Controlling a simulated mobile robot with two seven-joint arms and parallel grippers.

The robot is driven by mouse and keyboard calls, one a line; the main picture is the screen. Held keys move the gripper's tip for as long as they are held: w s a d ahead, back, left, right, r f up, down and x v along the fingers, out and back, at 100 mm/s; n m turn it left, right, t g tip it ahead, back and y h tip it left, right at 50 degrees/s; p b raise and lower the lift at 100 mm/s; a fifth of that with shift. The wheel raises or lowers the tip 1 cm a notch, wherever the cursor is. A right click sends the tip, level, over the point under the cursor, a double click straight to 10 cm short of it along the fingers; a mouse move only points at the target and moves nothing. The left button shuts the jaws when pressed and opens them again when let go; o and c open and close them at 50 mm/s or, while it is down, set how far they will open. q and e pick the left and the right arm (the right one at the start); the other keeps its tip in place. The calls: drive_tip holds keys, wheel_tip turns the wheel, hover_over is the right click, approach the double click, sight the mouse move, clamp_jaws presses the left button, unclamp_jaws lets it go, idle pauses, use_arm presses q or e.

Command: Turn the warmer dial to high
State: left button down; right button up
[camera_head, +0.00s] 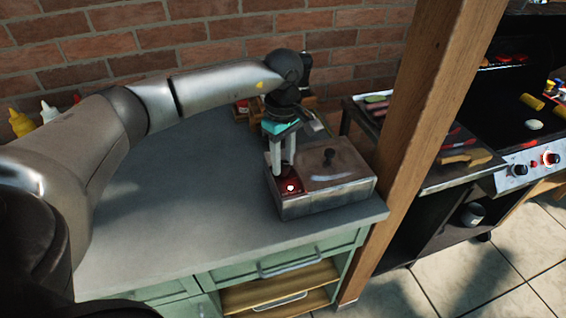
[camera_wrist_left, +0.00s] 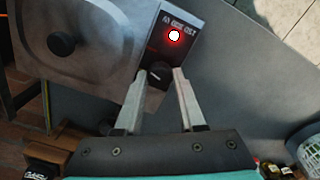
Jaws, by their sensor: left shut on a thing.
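The warmer (camera_head: 325,205) is a low metal box near the right end of the grey counter. Its metal lid with a black knob (camera_head: 328,155) is on top; the lid also shows in the wrist view (camera_wrist_left: 100,28). Beside the lid is a dark control panel with a lit red lamp (camera_head: 291,188), bright in the wrist view (camera_wrist_left: 174,35). The small black warmer dial (camera_wrist_left: 158,74) sits on this panel. My left gripper (camera_head: 283,170) points down over the panel, its pale fingers (camera_wrist_left: 159,76) on either side of the dial, shut on it. The dial's pointer setting is unclear. My right gripper is out of view.
A wooden post (camera_head: 425,130) rises just right of the counter (camera_head: 190,240). Small boxes stand behind my gripper. Squeeze bottles (camera_head: 20,122) are at the far left. A grill (camera_head: 515,110) is at the right. The counter's middle is clear.

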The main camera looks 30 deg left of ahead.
sight(283, 164)
use_arm(q)
drive_tip(key=shift+m+b, duration=0.35)
drive_tip(key=shift+m, duration=0.75)
drive_tip(key=c, duration=0.5)
unclamp_jaws()
wheel_tip(283, 164, up, 15)
drive_tip(key=shift+r+p, duration=0.15)
drive_tip(key=shift+p, duration=0.15)
